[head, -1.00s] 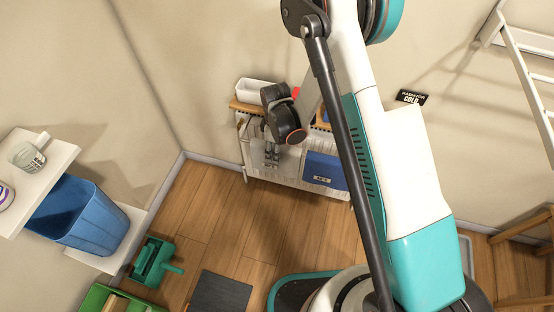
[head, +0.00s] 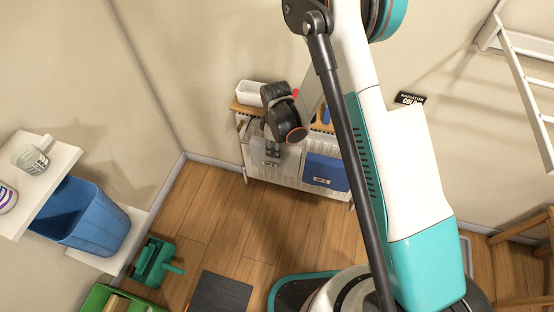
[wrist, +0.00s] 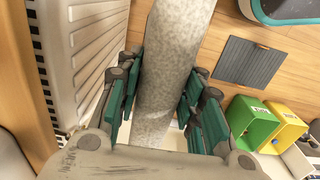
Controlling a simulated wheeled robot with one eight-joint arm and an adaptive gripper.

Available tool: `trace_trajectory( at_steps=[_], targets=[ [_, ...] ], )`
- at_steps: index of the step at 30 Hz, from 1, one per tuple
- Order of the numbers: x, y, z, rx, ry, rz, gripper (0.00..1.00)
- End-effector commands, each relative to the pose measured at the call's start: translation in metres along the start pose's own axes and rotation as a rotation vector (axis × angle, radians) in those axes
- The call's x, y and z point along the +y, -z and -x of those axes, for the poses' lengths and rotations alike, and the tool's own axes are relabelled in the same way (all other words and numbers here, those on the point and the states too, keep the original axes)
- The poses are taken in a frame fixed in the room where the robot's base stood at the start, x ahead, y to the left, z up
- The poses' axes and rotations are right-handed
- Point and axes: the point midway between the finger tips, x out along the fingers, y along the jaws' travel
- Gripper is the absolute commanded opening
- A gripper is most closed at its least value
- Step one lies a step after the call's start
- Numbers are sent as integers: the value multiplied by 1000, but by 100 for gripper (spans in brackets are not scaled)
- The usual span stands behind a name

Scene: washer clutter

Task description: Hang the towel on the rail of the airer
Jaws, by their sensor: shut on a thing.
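A grey speckled towel (wrist: 172,70) runs between the green-padded fingers of my gripper (wrist: 168,85) in the wrist view, with a finger on each side. The gripper is shut on it. In the head view my gripper (head: 272,150) is small, in front of the white radiator, and the grey towel (head: 261,160) shows beside it, partly hidden. I cannot tell whether the towel still touches the radiator. The airer (head: 522,85), a white rack with several bars, is on the wall at the upper right, well apart from the gripper and cut off by the frame.
The radiator (wrist: 92,45) stands close left of the gripper, under a wooden shelf. A blue cloth (head: 325,172) hangs on its front. A white tub (head: 257,94) sits on the shelf. A blue bin (head: 95,222), green dustpan (head: 153,262) and dark mat (head: 220,293) are at the left.

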Motion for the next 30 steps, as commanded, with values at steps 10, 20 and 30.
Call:
trace_trajectory(
  at_steps=[10,20,30],
  targets=[
    [0,0,35,0,0,0,11],
    [0,0,64,0,0,0,11],
    [0,0,95,0,0,0,11]
  ],
)
